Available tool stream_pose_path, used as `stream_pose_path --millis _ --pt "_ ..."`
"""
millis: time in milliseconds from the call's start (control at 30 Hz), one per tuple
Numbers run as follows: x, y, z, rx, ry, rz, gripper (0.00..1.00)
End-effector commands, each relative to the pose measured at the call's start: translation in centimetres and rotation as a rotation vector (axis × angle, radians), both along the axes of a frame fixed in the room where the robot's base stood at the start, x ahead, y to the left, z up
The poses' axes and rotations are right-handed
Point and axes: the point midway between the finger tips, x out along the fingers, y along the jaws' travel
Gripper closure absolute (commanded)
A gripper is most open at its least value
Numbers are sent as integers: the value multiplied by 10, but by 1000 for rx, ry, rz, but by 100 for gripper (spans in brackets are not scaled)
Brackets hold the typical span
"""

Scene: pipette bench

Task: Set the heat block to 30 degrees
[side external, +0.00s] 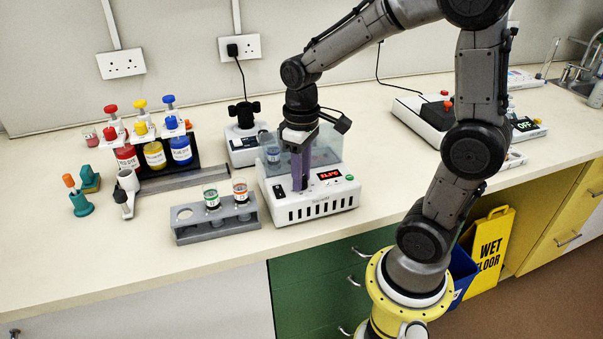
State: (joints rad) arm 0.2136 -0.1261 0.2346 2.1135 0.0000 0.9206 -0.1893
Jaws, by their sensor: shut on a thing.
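The heat block (312,207) is a white box with a vented front and a clear lid (328,152), standing on the bench in the side external view. Its red lit display (329,174) shows digits that look like about 31, too small to read surely. A green button (350,178) is to the right of the display, and a dark switch is at the left of the panel. My gripper (299,187) points down at the panel just left of the display. Its fingers are shut on what appears to be the control knob, which they hide.
A grey rack (216,232) with vials stands just left of the heat block. Bottles with red, yellow and blue caps stand further left. A small device (243,146) is behind.

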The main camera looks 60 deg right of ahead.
Motion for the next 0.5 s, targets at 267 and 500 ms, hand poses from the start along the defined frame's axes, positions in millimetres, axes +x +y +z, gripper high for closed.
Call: stream_pose_path --millis 267,500 --pt "1 0 2 -1 -4 -58 100" --pt "1 0 2 -1 -4 -65 100"
